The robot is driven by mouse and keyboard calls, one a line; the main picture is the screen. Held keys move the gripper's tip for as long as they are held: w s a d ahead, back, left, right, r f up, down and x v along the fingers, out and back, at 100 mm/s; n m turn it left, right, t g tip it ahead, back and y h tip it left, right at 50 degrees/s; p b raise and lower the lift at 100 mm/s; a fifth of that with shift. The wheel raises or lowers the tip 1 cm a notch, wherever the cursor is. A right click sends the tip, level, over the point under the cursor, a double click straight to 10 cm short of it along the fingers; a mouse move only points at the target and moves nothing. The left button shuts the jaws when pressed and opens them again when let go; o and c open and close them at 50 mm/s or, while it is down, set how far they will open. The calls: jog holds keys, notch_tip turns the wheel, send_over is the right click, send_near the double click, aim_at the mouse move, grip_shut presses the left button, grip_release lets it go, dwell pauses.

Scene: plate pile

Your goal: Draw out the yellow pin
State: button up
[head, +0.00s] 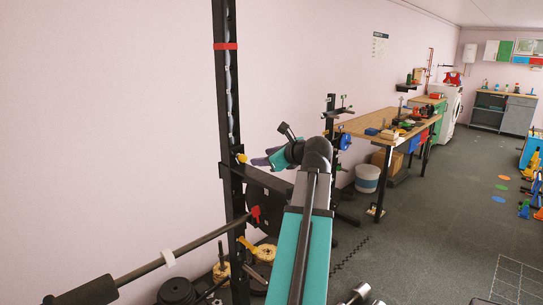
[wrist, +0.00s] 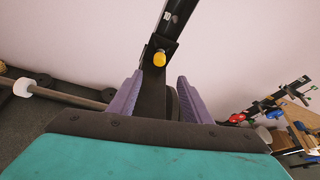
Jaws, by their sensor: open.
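The yellow pin (head: 242,158) sticks out of the black bracket on the upright rack post (head: 229,120), at the left of my arm in the head view. In the wrist view the pin's round yellow head (wrist: 159,58) sits in the black bracket (wrist: 158,75), just above centre. My gripper (wrist: 160,80) is open, with its purple fingers on either side of the bracket and the pin's head lying between and beyond the tips. In the head view my gripper (head: 262,158) is just right of the pin and appears apart from it. The pin's shaft is hidden.
A barbell (head: 170,260) extends to the lower left of the post. Weight plates (head: 175,292) lie near the floor below. A red clip (head: 255,214) sits lower on the rack. A workbench (head: 375,125) stands to the right; the grey floor right of my arm is mostly clear.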

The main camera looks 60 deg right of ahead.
aim_at(245, 159)
jog(key=p+x, duration=0.1)
jog(key=x, duration=1)
jog(key=shift+w+d+f+p, duration=0.1)
jog(key=shift+p, duration=0.3)
jog(key=shift+c, duration=0.6)
grip_shut()
